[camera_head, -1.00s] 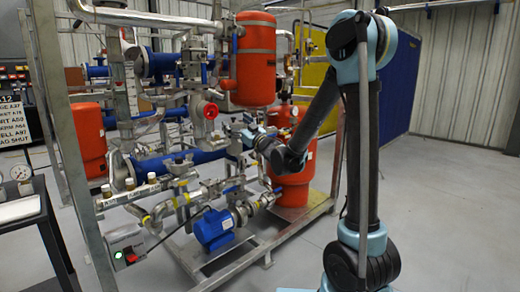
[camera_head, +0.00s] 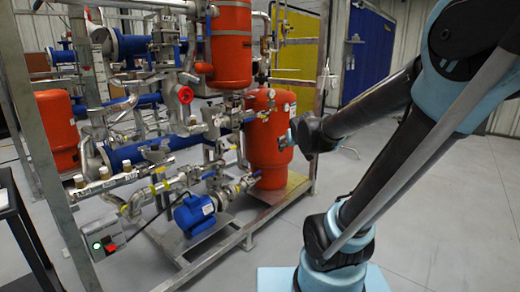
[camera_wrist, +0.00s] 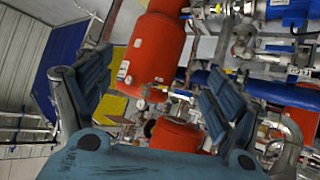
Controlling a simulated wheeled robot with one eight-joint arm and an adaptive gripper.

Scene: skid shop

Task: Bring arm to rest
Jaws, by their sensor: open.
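My arm shows in the head view at the right, its column rising from the base and its forearm reaching left toward the skid. My gripper (camera_head: 290,138) is mostly hidden behind the dark wrist link, in front of the lower red tank (camera_head: 268,155) in that view. In the wrist view my gripper (camera_wrist: 150,95) is open, its blue-padded fingers wide apart. Nothing is between the fingers. A red tank (camera_wrist: 155,50) stands beyond the gap, tilted in this view.
The pipe skid has a metal frame (camera_head: 40,130), a blue pump (camera_head: 195,213), a red valve handle (camera_head: 185,95) and a switch box (camera_head: 103,241). A dark table (camera_head: 15,210) is at the left edge. The grey floor (camera_head: 440,205) is open at the right. Blue and yellow panels stand behind.

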